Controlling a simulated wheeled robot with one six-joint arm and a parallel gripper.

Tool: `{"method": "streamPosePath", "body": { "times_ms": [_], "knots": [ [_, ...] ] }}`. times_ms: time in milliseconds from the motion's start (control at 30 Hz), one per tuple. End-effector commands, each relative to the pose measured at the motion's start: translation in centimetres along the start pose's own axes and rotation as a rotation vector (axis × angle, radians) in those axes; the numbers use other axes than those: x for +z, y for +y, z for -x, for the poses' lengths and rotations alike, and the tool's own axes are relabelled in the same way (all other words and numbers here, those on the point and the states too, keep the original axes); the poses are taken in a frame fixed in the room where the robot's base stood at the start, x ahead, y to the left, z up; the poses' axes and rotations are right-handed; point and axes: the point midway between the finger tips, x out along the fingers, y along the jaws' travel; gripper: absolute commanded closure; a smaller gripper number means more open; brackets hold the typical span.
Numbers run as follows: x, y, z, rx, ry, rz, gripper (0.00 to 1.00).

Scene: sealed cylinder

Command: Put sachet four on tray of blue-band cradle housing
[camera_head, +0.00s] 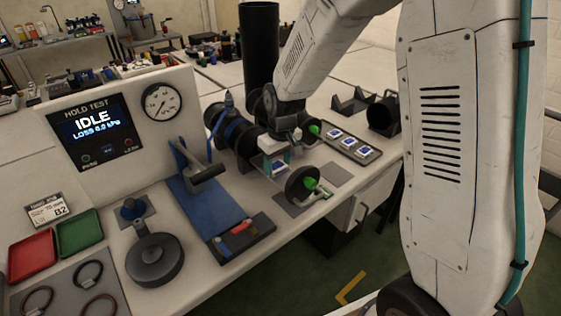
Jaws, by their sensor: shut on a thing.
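My gripper (276,168) hangs at the middle of the bench, its teal fingers shut on a small white and blue sachet (278,163). The sachet is partly hidden by the fingers, and I cannot read a number on it. The dark blue-band cradle housing (236,133) lies on its side just left of my gripper. Its tray is not clear to see, and I cannot tell whether the sachet touches anything. Three more white and blue sachets (347,142) lie in a row on a grey tray (375,154) to the right.
A round black cap with a green knob (301,184) stands in front of my gripper. A tall black cylinder (259,48) stands behind. Open black holders are at back right.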

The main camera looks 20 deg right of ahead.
Motion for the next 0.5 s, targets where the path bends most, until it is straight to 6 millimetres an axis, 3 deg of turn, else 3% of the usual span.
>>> {"method": "streamPosePath", "body": {
  "times_ms": [167,200,267,500],
  "knots": [
    [0.06,-0.01,-0.46,0.0,0.0,0.0,0.7],
    [0.05,0.0,-0.44,0.0,0.0,0.0,0.4],
    [0.08,0.0,-0.45,0.0,0.0,0.0,0.27],
    [0.17,-0.18,-0.56,-0.002,-0.004,0.001,0.27]
  ]
}}
